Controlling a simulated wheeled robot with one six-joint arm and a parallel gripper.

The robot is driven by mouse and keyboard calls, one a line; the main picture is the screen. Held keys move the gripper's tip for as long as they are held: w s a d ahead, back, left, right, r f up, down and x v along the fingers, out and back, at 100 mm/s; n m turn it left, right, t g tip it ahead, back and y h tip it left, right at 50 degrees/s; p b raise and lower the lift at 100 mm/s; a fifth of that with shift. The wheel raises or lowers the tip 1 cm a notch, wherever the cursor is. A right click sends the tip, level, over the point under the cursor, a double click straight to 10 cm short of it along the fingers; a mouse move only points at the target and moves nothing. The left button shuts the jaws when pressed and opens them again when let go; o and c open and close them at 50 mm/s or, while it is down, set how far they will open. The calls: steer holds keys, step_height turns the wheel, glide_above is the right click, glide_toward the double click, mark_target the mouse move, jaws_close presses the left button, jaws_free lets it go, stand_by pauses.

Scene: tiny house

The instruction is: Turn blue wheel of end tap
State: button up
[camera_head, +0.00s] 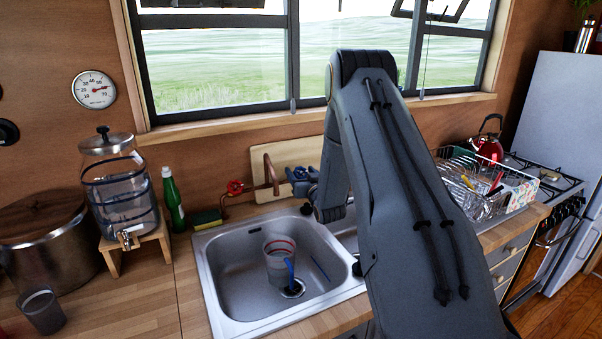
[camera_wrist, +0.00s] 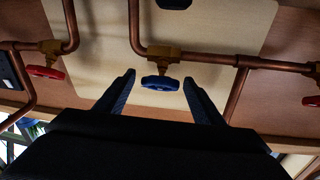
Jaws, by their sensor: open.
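A blue wheel (camera_wrist: 160,83) sits on a brass valve (camera_wrist: 163,54) on a copper pipe in the wrist view. My gripper (camera_wrist: 159,77) is open, with one fingertip on each side of this wheel and a visible gap on both sides. The wheel is not gripped. In the head view my gripper (camera_head: 296,178) is at the wall behind the sink, and my arm hides part of the pipework; no blue wheel can be made out there.
Red wheels sit left (camera_wrist: 45,72) and right (camera_wrist: 312,100) on the copper pipes (camera_wrist: 225,62). A wooden board (camera_wrist: 240,22) is behind the pipes. The metal sink (camera_head: 225,266) holds a cup (camera_head: 279,262). A green bottle (camera_head: 172,200) and a dish rack (camera_head: 480,205) stand to either side.

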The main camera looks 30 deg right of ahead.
steer(key=c, duration=1)
steer(key=n+y+b, duration=0.2)
steer(key=shift+d+f+n+y, duration=0.1)
steer(key=shift+n+y, duration=0.2)
steer(key=shift+n, duration=0.1)
steer(key=shift+c, duration=0.2)
steer(key=shift+n+g+y+b, duration=0.3)
steer(key=shift+n+y+b, duration=1.05)
steer(key=shift+n+y, duration=0.8)
steer(key=o, duration=1)
steer(key=shift+o, duration=0.2)
steer(key=shift+s, duration=0.1)
